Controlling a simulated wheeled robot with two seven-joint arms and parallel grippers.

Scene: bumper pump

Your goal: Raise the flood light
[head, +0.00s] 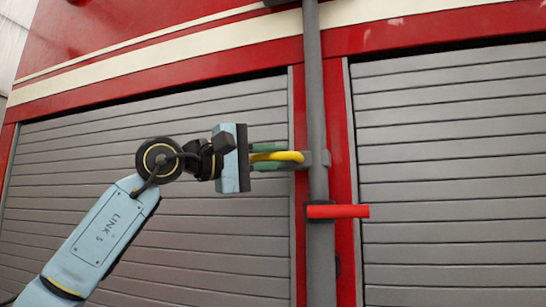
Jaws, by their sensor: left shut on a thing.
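A grey vertical pole (314,90) runs up the side of a red vehicle, past the top of the head view. A yellow handle (285,156) sticks out to the left from a grey bracket on the pole. My left gripper (272,156) reaches in from the left with its fingers around the yellow handle, shut on it. A red lever (338,211) sits lower on the pole and points right; nothing touches it. No lamp shows; the pole's upper end is out of view. My right gripper is not in view.
Grey slatted shutters (450,170) lie behind the pole on both sides. Red body panels (150,30) with a cream stripe frame them. Open space lies in front of the right shutter.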

